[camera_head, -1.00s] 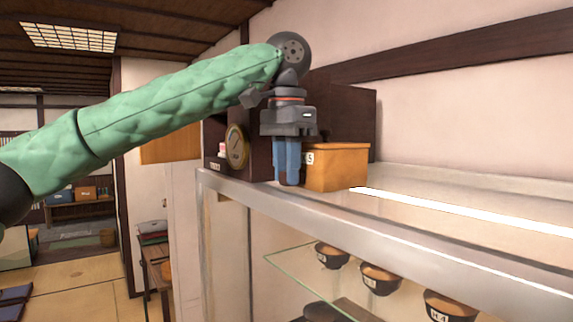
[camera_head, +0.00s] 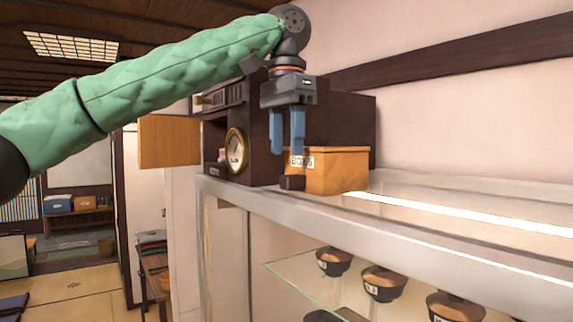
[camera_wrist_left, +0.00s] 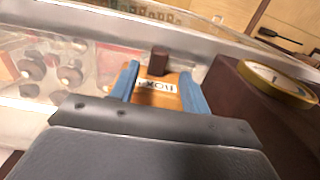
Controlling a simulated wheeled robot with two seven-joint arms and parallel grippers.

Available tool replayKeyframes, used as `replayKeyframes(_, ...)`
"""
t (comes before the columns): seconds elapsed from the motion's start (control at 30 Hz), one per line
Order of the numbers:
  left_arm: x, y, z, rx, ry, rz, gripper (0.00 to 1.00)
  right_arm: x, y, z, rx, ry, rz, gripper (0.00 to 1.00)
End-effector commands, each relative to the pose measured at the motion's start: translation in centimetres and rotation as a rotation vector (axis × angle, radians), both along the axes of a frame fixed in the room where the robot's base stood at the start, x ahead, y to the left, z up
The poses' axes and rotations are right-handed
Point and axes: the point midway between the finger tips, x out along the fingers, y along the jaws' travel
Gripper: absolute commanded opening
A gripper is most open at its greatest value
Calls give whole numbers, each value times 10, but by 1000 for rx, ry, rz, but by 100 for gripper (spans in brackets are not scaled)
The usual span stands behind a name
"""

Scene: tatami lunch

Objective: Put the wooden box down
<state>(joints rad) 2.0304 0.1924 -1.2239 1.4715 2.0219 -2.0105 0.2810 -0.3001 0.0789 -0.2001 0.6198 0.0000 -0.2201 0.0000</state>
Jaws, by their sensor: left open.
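The wooden box (camera_head: 340,170) is orange with a white label on its front. It rests upright on top of the glass display case (camera_head: 430,232). A small dark block (camera_head: 292,183) shows low at its front; I cannot tell whether it is attached. My left gripper (camera_head: 286,150) points down with its blue fingers apart and empty, above the dark block and in front of the box. In the left wrist view, the orange box (camera_wrist_left: 166,99) and the dark block (camera_wrist_left: 158,61) show between and beyond the fingers. My right gripper is not in view.
A dark wooden cabinet (camera_head: 340,118) with a round dial (camera_head: 236,150) stands beside and behind the box. Its orange door (camera_head: 168,141) sticks out left. The case top is clear to the right. Several bowls (camera_head: 383,280) stand on the glass shelf below.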

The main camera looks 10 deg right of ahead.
Motion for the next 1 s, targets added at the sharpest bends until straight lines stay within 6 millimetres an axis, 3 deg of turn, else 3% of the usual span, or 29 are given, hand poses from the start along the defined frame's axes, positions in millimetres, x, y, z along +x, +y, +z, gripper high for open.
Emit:
replayKeyframes(0.5, -1, -1, 56, 0, -1, 0, 47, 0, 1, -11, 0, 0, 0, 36)
replayKeyframes(1.0, 0, 0, 65, 0, 0, 0, 47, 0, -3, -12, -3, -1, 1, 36)
